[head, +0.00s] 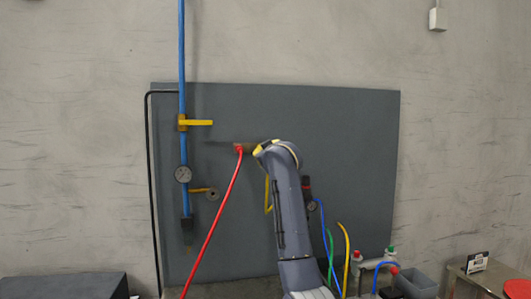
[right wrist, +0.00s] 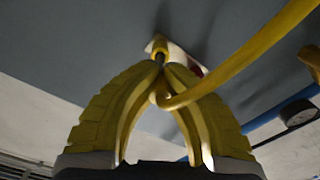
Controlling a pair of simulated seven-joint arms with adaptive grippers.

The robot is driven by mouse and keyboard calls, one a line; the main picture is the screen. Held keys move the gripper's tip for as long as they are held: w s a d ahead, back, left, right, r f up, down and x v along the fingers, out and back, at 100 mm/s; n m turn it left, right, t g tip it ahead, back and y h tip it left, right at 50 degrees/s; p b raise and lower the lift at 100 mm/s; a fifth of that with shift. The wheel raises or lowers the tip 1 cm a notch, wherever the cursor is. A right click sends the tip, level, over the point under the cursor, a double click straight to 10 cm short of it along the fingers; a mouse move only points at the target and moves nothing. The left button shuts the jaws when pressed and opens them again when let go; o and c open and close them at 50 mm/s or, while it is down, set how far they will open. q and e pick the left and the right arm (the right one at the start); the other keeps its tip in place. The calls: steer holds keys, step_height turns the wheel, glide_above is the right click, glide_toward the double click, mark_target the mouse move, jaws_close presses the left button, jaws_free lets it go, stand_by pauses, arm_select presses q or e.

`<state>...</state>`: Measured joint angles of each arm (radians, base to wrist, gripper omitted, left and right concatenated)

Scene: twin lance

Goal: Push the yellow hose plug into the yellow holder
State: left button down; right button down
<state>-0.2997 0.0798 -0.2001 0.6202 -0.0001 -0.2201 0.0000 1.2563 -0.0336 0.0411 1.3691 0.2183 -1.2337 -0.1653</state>
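In the right wrist view the two yellow fingers of my right gripper (right wrist: 166,72) are closed together at the tips on the end of the yellow hose (right wrist: 235,65). The plug is mostly hidden between the fingers. Just beyond the tips is a small yellow fitting (right wrist: 160,46), apparently the yellow holder, on the grey panel. I cannot tell whether the plug is in it or only in front of it. My left gripper is out of view.
A red hose (head: 213,225) runs up to a fitting left of my arm.

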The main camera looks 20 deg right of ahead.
steer(key=shift+w+d, duration=0.15)
steer(key=shift+w, duration=1.5)
stand_by(1.9)
steer(key=c, duration=2.1)
jaws_free()
steer(key=o, duration=0.9)
steer(key=s, duration=1.2)
steer(key=shift+a, duration=0.45)
